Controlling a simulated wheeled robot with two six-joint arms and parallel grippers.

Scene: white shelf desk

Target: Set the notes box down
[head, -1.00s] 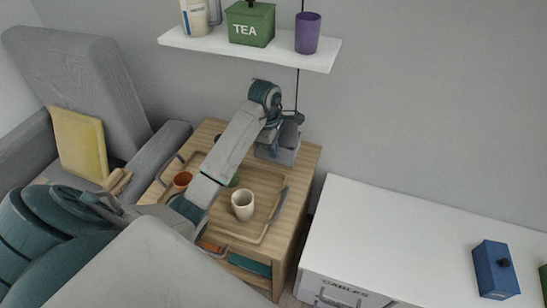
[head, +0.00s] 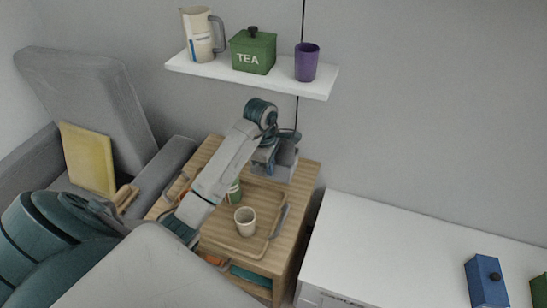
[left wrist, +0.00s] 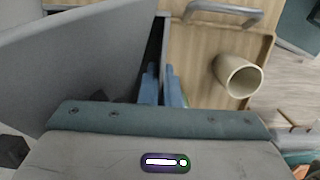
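The notes box (head: 286,163) is a grey box at the back edge of the wooden table in the head view. Its large grey side (left wrist: 80,55) fills the left of the left wrist view. My left gripper (head: 266,160) is at the box's upper left side. In the left wrist view its blue fingers (left wrist: 161,86) are close together at the edge of the box wall, shut on it. The box's bottom is partly hidden, so I cannot tell if it touches the table. My right gripper is not in view.
On the wooden table (head: 302,180), a tray (head: 262,238) holds a cream cup (head: 245,221), a green cup (head: 235,192) and a grey handle or utensil. The shelf (head: 250,78) above carries a jug, tea tin and purple cup. The white cabinet (head: 400,245) stands right.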

